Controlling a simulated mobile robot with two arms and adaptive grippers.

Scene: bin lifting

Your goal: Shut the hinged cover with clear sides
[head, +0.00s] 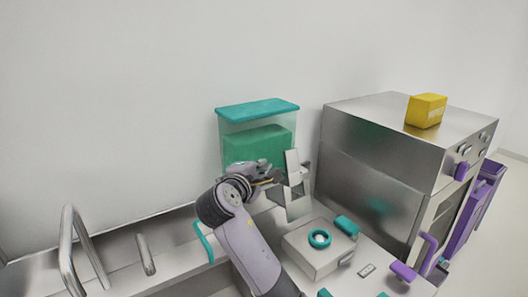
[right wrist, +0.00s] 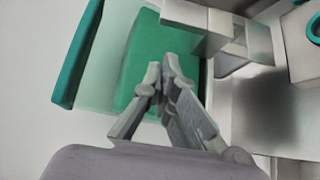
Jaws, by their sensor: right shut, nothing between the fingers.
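A clear-sided cover with a teal top (head: 258,108) stands near the back wall in the head view. A green block (head: 258,147) shows through and below its clear sides. The teal edge of the cover (right wrist: 78,55) and the green block (right wrist: 135,65) also show in the right wrist view. My right gripper (head: 268,181) is in front of the green block, left of a grey metal bracket (head: 292,188). Its fingers (right wrist: 165,75) are together and empty. The hinge cannot be made out. My left gripper is out of view.
A steel oven-like box (head: 370,190) with a yellow box (head: 427,110) on top stands at the right. A small pale box (head: 315,252) with a teal ring (head: 320,238) sits in front. A sink with a tap (head: 70,250) is at the left.

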